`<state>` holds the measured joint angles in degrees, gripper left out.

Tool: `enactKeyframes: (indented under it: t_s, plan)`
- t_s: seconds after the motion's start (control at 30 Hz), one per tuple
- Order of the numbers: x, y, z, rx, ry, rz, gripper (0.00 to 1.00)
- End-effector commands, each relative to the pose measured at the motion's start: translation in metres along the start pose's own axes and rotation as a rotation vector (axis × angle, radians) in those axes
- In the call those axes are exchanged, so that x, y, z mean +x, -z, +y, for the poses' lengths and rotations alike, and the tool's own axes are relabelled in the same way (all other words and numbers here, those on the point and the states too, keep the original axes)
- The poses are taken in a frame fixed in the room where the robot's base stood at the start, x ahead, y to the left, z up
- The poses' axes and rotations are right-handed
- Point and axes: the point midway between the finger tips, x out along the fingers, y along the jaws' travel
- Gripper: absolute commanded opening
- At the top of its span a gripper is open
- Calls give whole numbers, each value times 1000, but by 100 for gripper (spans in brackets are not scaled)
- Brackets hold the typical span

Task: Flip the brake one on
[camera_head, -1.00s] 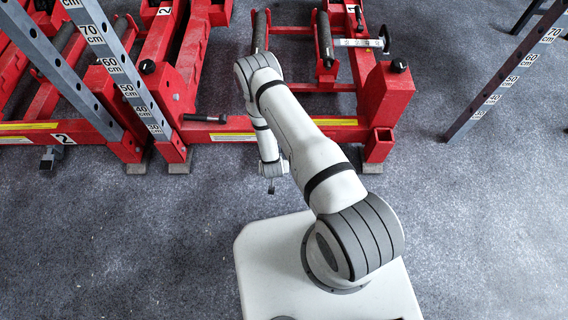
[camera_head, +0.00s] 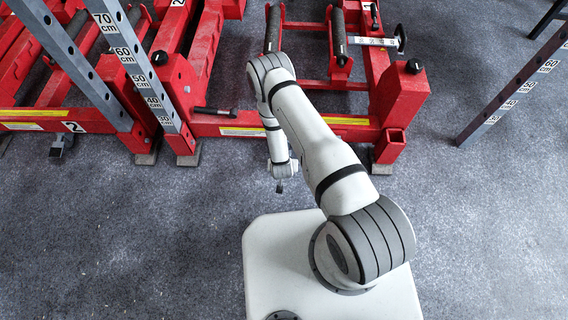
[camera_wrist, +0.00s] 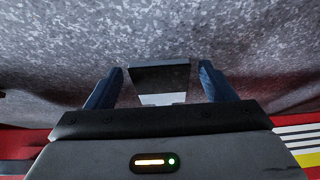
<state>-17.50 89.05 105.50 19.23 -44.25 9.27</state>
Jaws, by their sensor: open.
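My gripper (camera_wrist: 161,72) is open in the wrist view, its two blue fingers spread toward the grey floor. Between the fingers is a dark plate with a paler lower part (camera_wrist: 160,82). It looks like a brake pedal, but I see no number on it, and I cannot tell whether the fingers touch it. In the head view my arm reaches down to the front of the right red jack (camera_head: 400,95), and my wrist hides what lies there. A "1" label (camera_head: 374,10) shows at the far end of that jack.
A second red jack (camera_head: 200,60) stands to the left, with a "2" label (camera_head: 72,127) and a small dark pedal (camera_head: 62,143) low at its front. Grey measuring posts (camera_head: 140,70) rise at left and right (camera_head: 515,90). Carpet in front is clear.

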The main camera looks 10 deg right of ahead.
Motion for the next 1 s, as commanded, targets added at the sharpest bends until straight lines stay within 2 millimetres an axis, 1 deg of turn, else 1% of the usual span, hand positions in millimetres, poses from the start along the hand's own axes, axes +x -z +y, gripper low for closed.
enactKeyframes:
  t_s: [0.17,0.27,0.37,0.5,0.6,0.7,0.8,1.0]
  plan:
    - [-1,0,0,0,0,0,76]
    - [-8,1,0,0,0,0,76]
    - [-23,2,0,-2,0,0,76]
    - [-49,2,-1,-1,1,0,76]
    - [-64,1,0,-2,0,-2,76]
    - [-74,1,0,-1,1,0,76]
    - [-78,0,0,0,0,0,76]
    - [-78,-1,0,-1,1,0,76]
